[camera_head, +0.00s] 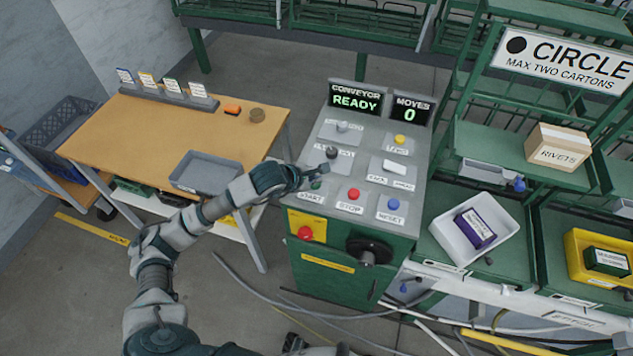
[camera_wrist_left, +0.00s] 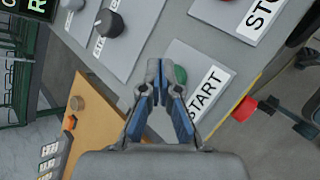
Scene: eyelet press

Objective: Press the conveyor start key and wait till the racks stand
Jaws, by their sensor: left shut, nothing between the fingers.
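The green start key (camera_head: 316,184) is on the left front of the grey console (camera_head: 432,212), above its START label. It also shows in the left wrist view (camera_wrist_left: 181,74), just right of the fingertips. My left gripper (camera_head: 309,173) is shut and empty, with its tips close over the key. I cannot tell whether they touch it. In the left wrist view the blue-padded fingers (camera_wrist_left: 161,80) meet at the tips. The conveyor display (camera_head: 355,98) reads READY and the moves display (camera_head: 411,108) reads 0. A green rack (camera_head: 473,140) stands at the right. My right gripper is not in view.
The red stop key (camera_head: 353,194) and blue reset key (camera_head: 394,204) are right of the start key. A red knob (camera_head: 305,233) is on the console's front. A wooden table (camera_head: 190,130) with a grey tray (camera_head: 205,173) stands left. Cables lie on the floor.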

